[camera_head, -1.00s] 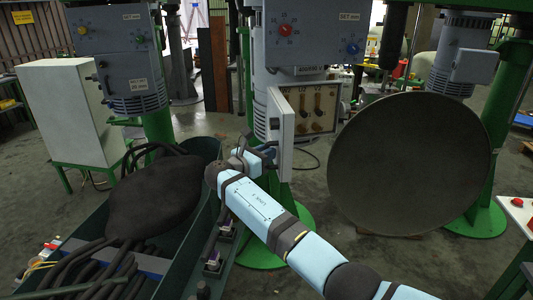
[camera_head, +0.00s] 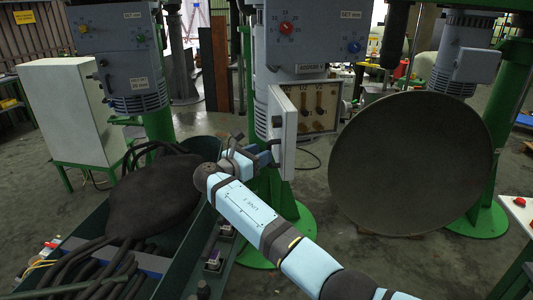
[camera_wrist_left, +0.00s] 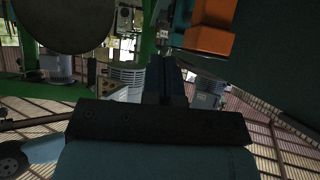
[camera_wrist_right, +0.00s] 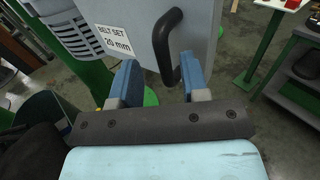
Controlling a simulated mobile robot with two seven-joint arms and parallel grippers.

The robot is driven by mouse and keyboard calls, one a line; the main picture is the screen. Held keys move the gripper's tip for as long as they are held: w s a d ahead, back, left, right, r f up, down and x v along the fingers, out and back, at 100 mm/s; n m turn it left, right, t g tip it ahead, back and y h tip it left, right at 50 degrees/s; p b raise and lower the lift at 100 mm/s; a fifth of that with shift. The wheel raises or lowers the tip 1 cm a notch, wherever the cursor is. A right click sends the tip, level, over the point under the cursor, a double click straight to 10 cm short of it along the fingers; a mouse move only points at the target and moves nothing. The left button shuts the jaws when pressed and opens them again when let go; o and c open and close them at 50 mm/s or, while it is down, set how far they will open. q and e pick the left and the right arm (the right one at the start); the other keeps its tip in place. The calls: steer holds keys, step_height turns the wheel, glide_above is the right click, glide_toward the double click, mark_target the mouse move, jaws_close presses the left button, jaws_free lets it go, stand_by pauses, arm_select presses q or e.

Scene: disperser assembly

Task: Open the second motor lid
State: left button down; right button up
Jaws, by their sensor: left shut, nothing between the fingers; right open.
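The second motor lid (camera_head: 284,125) is a pale grey panel. In the head view it stands swung out from its box, with the inner panel (camera_head: 315,108) and its sockets showing. My right gripper (camera_head: 270,152) is at the lid's lower part. In the right wrist view the right gripper (camera_wrist_right: 158,66) is open, its blue fingers near the lid's dark curved handle (camera_wrist_right: 168,45). The handle's lower end appears between the fingers; contact cannot be told. My left gripper (camera_wrist_left: 167,75) is shut and empty in the left wrist view, away from the lid; the head view does not show it.
A large dark round disc (camera_head: 408,165) stands right of the open box. A green trough (camera_head: 190,262) with a black bag (camera_head: 150,195) lies at the left. Another motor unit (camera_head: 125,60) and a white cabinet (camera_head: 65,110) stand behind it. The floor beyond is partly free.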

steer(key=b+v, duration=0.2)
steer(key=v, duration=0.8)
steer(key=shift+a, duration=0.2)
steer(key=shift+s+f, duration=0.1)
